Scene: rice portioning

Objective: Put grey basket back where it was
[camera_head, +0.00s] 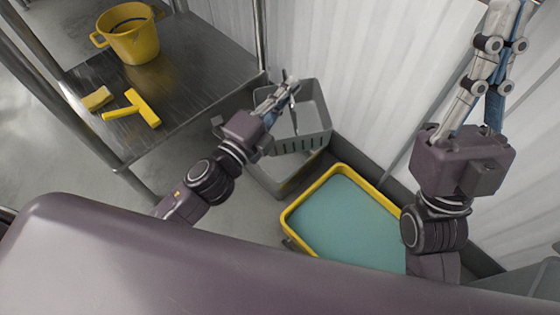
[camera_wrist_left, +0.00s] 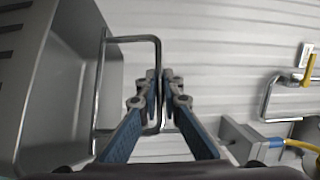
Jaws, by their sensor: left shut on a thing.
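The grey basket (camera_head: 312,112) has slotted walls and hangs slightly tilted beside the white corrugated wall. My left gripper (camera_head: 288,92) is at its left side. In the left wrist view, the basket (camera_wrist_left: 75,90) fills the left side, and my left gripper (camera_wrist_left: 160,85) is shut on its metal wire handle (camera_wrist_left: 130,40). My right gripper (camera_head: 507,12) is raised by the wall at the upper right, away from the basket. Its fingertips run to the top edge of the frame, so I cannot tell whether they are apart.
A grey container (camera_head: 285,178) stands below the basket. A yellow-rimmed tub (camera_head: 345,215) with a teal surface is to its right. A metal table (camera_head: 195,65) at the left holds a yellow bucket (camera_head: 133,45), a yellow scraper (camera_head: 140,108) and a yellow block (camera_head: 97,98).

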